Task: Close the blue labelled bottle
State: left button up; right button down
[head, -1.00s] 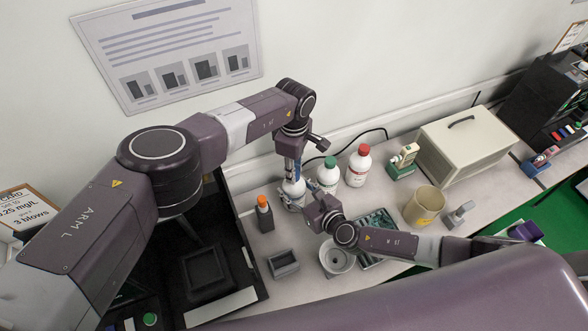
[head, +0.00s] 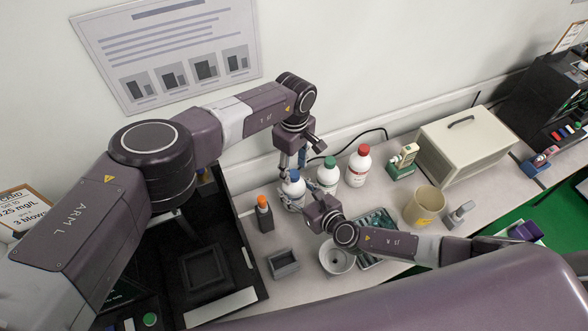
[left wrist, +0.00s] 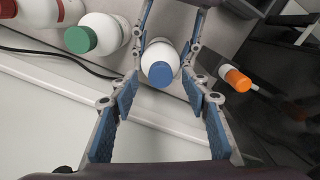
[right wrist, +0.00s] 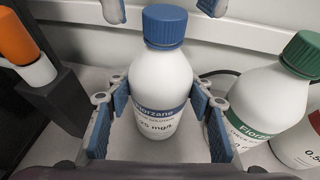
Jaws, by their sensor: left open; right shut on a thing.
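The blue labelled bottle (head: 293,200) stands upright on the bench, and its label shows in the right wrist view (right wrist: 158,118). Its blue cap (right wrist: 165,25) sits level on the neck, with no gap that I can see. My right gripper (right wrist: 160,105) is shut on the bottle's body, one finger on each side. My left gripper (head: 293,163) is open and empty, just above the cap. In the left wrist view its fingers (left wrist: 160,92) are spread apart, and the blue cap (left wrist: 160,74) shows between them without contact.
A green-capped bottle (head: 328,176) stands close to the right, with a red-capped bottle (head: 358,168) beyond it. An orange-topped item in a dark holder (head: 265,216) stands to the left. A grey box (head: 284,264), a bowl (head: 337,262) and a beige beaker (head: 424,207) are nearer.

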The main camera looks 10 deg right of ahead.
pick_arm(q)
notch_tip(320, 180, up, 11)
jog(key=shift+f, duration=0.2)
pick_arm(e)
jog(key=c, duration=0.9)
grip_release()
jog(key=v, duration=1.2)
jog(key=shift+f, duration=0.1)
jog(key=shift+s, duration=0.1)
